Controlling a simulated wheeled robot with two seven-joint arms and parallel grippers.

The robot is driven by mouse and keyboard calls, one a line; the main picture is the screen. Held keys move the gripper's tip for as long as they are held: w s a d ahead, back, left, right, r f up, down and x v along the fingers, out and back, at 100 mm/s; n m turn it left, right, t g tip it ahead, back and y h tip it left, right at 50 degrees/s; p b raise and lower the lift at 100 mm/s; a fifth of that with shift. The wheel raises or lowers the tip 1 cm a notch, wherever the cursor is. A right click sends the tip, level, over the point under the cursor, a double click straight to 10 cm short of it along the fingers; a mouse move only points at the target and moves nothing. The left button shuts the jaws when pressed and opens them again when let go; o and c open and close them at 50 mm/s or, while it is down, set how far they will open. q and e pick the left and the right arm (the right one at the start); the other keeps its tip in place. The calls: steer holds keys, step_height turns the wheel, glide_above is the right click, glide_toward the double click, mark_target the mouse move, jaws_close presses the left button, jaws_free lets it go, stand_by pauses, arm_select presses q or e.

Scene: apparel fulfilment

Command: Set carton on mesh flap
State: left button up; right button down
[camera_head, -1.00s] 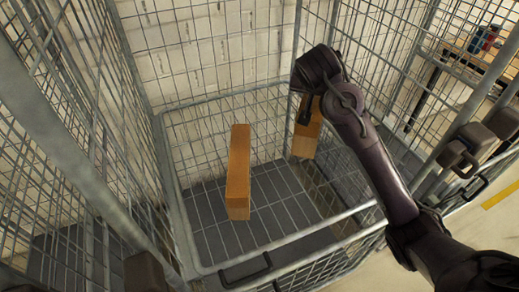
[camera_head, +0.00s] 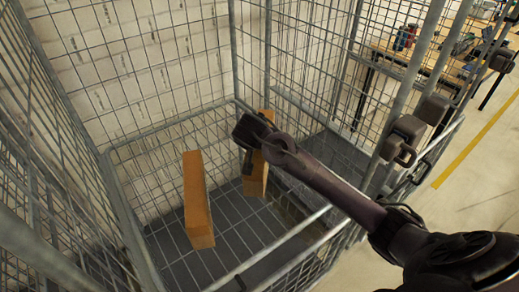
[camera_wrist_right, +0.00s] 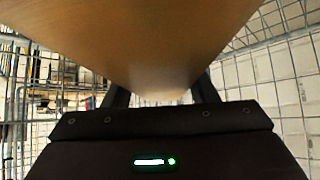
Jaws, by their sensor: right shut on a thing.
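My right gripper (camera_head: 250,135) is shut on an orange-brown carton (camera_head: 256,178), which hangs upright below it inside the wire cage. In the right wrist view the carton (camera_wrist_right: 135,40) fills the top between the two fingers. A second tall orange-brown carton (camera_head: 197,200) stands to the left of the held one, apart from it in the picture. The mesh flap (camera_head: 232,238) appears as a wire grid over a dark grey surface low in the cage. I cannot tell whether the held carton's bottom touches it. My left gripper is out of view.
Wire mesh walls (camera_head: 110,60) enclose the cage at the left and back, with a pale block wall behind. A metal front bar (camera_head: 272,258) crosses my side. Another cage section and a table with items (camera_head: 405,50) are at the right.

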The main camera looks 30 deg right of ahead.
step_height(320, 180, down, 5)
stand_by(0.4)
steer(key=shift+f, duration=0.2)
steer(key=c, duration=0.6)
jaws_free()
